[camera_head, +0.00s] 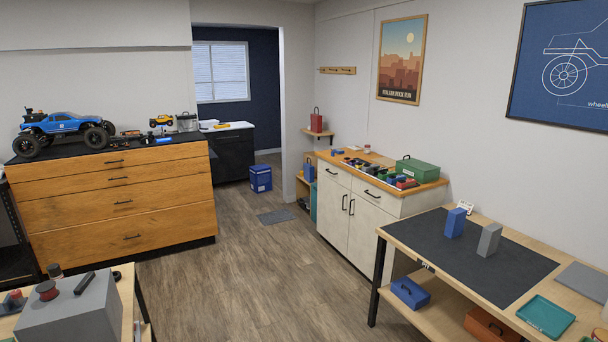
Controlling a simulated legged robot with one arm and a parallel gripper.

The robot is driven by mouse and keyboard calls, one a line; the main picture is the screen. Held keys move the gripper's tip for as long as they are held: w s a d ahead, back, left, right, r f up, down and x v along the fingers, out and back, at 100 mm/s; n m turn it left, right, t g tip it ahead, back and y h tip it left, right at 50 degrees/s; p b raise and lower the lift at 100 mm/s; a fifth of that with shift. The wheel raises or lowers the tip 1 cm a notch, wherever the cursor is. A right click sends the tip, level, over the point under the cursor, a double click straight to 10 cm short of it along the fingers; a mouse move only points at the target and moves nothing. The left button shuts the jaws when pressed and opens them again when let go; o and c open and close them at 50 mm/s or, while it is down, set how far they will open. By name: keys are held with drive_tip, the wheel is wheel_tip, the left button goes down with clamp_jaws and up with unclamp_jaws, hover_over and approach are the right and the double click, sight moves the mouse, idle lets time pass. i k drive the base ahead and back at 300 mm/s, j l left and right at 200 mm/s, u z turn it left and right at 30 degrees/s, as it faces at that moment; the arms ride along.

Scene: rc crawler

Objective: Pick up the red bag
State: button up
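A small red bag (317,122) with an upright handle stands on a small wooden wall shelf (318,133) at the back, right of the doorway. It looks upright and nothing covers it. My gripper is not in view, so its state and its distance from the bag cannot be seen.
A white cabinet (345,208) stands on the right, in front of the shelf. A workbench (470,255) fills the near right, a wooden drawer chest (120,205) the left. A grey box (70,312) sits near left. Wood floor (235,270) is clear between them, with a mat (275,216).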

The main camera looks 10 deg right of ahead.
sight(317, 119)
drive_tip(key=i, duration=7.4)
drive_tip(key=i+l+u, duration=0.1)
drive_tip(key=i, duration=0.3)
drive_tip(key=i+l, duration=0.2)
drive_tip(key=i, duration=0.2)
drive_tip(key=u, duration=0.05)
